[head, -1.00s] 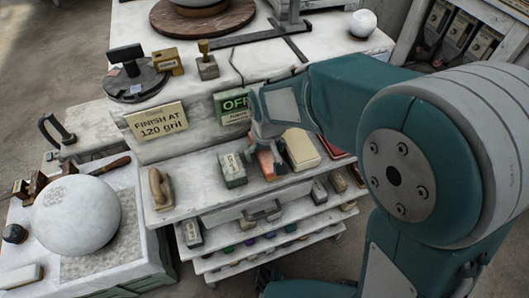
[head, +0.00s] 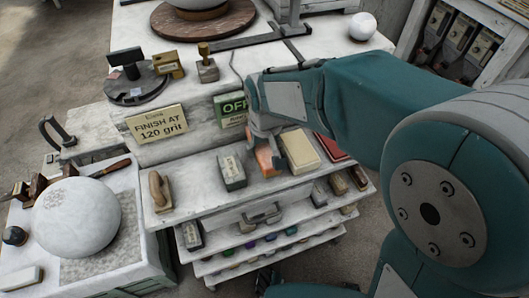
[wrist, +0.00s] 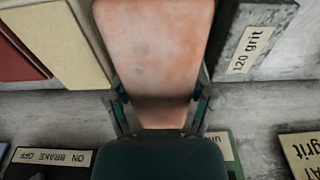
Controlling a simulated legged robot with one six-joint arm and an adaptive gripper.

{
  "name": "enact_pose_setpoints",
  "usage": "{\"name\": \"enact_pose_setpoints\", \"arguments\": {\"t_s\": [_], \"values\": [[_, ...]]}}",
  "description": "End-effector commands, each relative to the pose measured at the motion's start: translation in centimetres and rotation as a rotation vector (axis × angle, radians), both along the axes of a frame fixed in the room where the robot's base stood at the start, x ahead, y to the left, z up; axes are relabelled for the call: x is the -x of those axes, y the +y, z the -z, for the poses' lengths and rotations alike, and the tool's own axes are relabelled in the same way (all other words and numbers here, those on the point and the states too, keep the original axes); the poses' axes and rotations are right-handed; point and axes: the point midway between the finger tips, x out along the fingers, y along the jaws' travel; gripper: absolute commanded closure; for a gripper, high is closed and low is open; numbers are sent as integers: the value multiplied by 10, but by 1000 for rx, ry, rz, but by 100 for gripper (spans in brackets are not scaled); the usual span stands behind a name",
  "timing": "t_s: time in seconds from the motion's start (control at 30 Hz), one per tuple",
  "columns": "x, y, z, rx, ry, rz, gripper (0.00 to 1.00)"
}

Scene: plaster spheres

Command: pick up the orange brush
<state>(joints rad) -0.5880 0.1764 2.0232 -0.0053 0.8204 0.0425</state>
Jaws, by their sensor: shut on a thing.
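The orange brush (head: 266,161) is on the upper shelf of the white stepped bench, between a grey block and a cream block. Only its worn orange face shows in the wrist view (wrist: 155,45); any bristles are hidden. My gripper (head: 264,144) comes down on the brush from above and behind. In the wrist view my gripper (wrist: 161,108) has one finger against each side of the brush's near end, shut on it. I cannot tell whether the brush is clear of the shelf.
The cream block (head: 299,152) stands close on the right, the grey 120 grit block (head: 231,171) on the left. A wooden-handled float (head: 160,190) lies further left.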

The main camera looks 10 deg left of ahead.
Motion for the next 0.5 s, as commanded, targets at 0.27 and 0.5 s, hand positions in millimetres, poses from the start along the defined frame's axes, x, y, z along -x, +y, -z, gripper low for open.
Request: {"name": "enact_pose_setpoints", "arguments": {"t_s": [0.27, 0.5], "values": [[42, 16, -53, -4, -4, -6, 84], [96, 36, -77, -1, -2, -8, 84]]}}
